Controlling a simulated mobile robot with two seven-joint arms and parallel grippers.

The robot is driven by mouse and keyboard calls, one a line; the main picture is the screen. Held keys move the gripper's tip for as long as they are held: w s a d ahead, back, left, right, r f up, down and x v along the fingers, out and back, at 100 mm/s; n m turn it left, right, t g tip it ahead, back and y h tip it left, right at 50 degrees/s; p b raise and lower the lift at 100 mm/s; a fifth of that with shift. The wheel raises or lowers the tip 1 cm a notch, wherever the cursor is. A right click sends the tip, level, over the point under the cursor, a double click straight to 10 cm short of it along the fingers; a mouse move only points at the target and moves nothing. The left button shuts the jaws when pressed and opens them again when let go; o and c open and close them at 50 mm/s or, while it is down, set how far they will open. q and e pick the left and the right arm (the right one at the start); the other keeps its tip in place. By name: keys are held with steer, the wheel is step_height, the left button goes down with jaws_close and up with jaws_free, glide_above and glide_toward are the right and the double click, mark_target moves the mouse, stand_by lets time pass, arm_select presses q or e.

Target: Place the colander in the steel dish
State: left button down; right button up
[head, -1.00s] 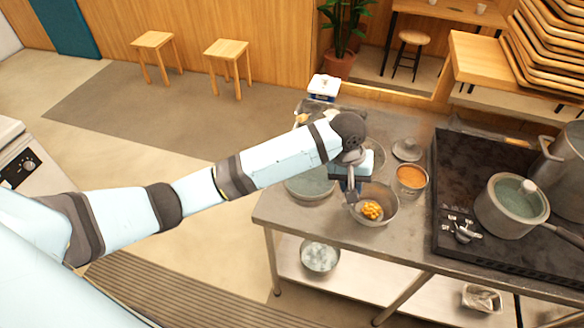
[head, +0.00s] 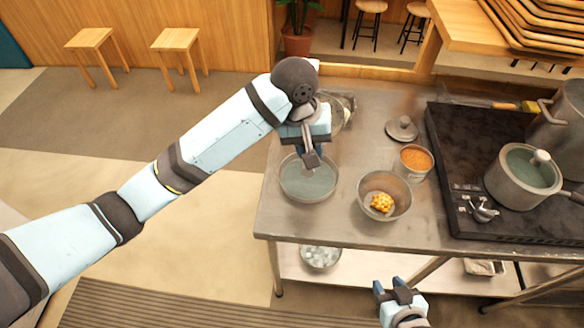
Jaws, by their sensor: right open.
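A wide round steel dish (head: 308,191) with greenish liquid stands near the table's left end. I cannot tell for sure which vessel is the colander; no holes can be made out. My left gripper (head: 312,161) points down over the back part of the wide dish. Its fingers look close together, but whether they hold anything is unclear. My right gripper (head: 388,287) is open and empty at the bottom, in front of the table.
An orange-filled pot (head: 415,162) and a lid (head: 402,129) stand behind the bean bowl. A lidded saucepan (head: 520,180) is on the black stove (head: 455,145) at right. Another metal bowl (head: 320,256) sits on the lower shelf. The table's front strip (head: 330,232) is clear.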

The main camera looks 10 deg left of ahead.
arm_select(q)
steer(key=shift+a, duration=0.1)
steer(key=a+x, duration=0.1)
steer(key=x, duration=0.5)
steer(key=a+p+x, duration=0.1)
steer(key=x, duration=0.5)
steer(key=a+f+x, duration=0.1)
steer(key=a+x, duration=0.1)
steer(key=x, duration=0.5)
steer(key=shift+s, duration=0.2)
steer(key=shift+f, duration=0.2)
steer(key=c, duration=1)
jaws_free()
steer(key=shift+o, duration=0.2)
steer(key=v, duration=1.2)
steer(key=shift+r, duration=0.15)
steer(key=shift+s+d, duration=0.1)
steer(key=shift+s, duration=0.05)
